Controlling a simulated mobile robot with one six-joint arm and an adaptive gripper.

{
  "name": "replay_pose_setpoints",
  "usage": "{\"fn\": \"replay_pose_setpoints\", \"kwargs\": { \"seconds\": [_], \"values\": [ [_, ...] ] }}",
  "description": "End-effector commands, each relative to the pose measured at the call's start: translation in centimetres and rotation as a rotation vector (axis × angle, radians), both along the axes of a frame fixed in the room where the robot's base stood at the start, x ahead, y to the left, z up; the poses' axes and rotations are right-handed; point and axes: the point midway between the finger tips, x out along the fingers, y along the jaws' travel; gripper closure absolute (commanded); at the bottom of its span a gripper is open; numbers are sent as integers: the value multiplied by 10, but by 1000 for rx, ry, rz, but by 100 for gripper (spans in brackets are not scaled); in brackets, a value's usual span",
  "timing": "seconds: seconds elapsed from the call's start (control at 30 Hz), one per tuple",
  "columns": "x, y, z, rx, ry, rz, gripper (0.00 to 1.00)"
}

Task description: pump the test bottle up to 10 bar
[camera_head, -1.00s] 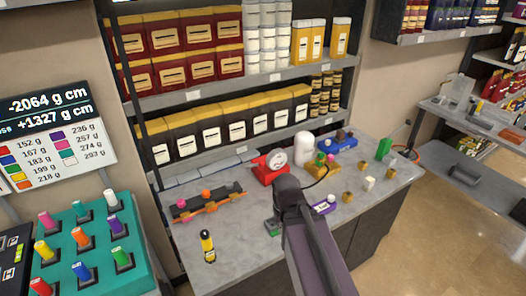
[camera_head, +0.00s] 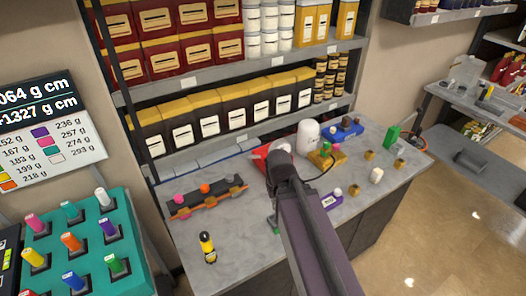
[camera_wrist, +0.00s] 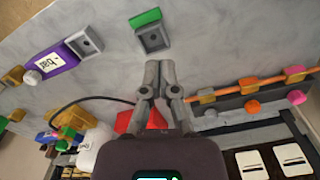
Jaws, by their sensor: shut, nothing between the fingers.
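A red pump base (camera_head: 260,157) stands at the back of the grey workbench (camera_head: 240,245). It also shows behind my fingers in the wrist view (camera_wrist: 124,121). Its white gauge is hidden by my arm in the head view, so I cannot read it. A white bottle (camera_head: 308,138) stands upright to its right; it also shows in the wrist view (camera_wrist: 93,148). A black hose (camera_wrist: 75,101) runs between the pump area and a yellow block (camera_head: 323,158). My gripper (camera_wrist: 159,70) is shut and empty, its fingertips together over the bench. Whether it touches the pump I cannot tell.
An orange and dark rack (camera_head: 208,198) lies left. A yellow-black tool (camera_head: 207,246) stands at front left. Shelves rise behind. The front bench is mostly clear.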

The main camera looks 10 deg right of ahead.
Motion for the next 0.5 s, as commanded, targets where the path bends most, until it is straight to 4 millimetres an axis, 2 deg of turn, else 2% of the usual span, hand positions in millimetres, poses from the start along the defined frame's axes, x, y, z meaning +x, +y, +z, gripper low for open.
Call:
{"fn": "replay_pose_setpoints", "kwargs": {
  "seconds": [0.17,0.27,0.37,0.5],
  "values": [
    [1,0,1,0,0,-1,100],
    [9,0,3,2,-2,-8,100],
    [25,1,9,6,-5,-24,100],
    [65,1,24,18,-13,-62,100]
  ]
}}
